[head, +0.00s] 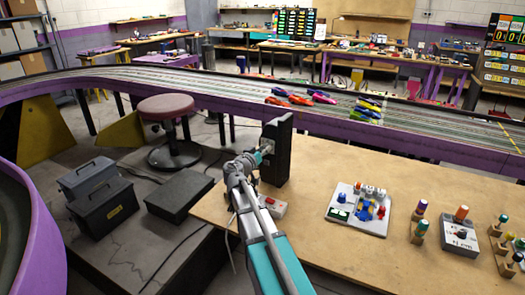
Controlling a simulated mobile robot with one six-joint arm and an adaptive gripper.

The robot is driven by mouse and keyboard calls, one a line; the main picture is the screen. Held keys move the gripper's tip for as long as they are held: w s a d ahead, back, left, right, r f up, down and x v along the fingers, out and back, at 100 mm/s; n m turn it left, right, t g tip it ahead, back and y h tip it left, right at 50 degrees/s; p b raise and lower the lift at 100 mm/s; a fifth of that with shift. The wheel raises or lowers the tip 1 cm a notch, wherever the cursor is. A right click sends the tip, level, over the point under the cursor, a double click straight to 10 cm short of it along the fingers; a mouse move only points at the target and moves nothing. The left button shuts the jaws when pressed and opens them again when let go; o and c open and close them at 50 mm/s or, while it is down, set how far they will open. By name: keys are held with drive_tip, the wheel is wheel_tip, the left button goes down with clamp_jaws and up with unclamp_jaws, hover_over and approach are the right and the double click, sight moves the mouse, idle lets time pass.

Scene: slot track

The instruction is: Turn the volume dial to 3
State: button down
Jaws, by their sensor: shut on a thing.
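A black upright box (282,138) stands at the left end of the wooden table. My gripper (266,150) is at the box's left face, shut on a small part there that I take to be the volume dial. The gripper hides the dial, so its number and pointer cannot be read.
A small grey box with a red button (277,208) sits on the table (320,255) just right of my arm. A white panel with coloured knobs (345,212) and several coloured pegs are farther right. The slot track (230,98) with toy cars runs behind.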

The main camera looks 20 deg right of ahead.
idle(0.3)
drive_tip(key=shift+c, duration=2.3)
unclamp_jaws()
drive_tip(key=v, duration=1.2)
drive_tip(key=shift+f, duration=0.1)
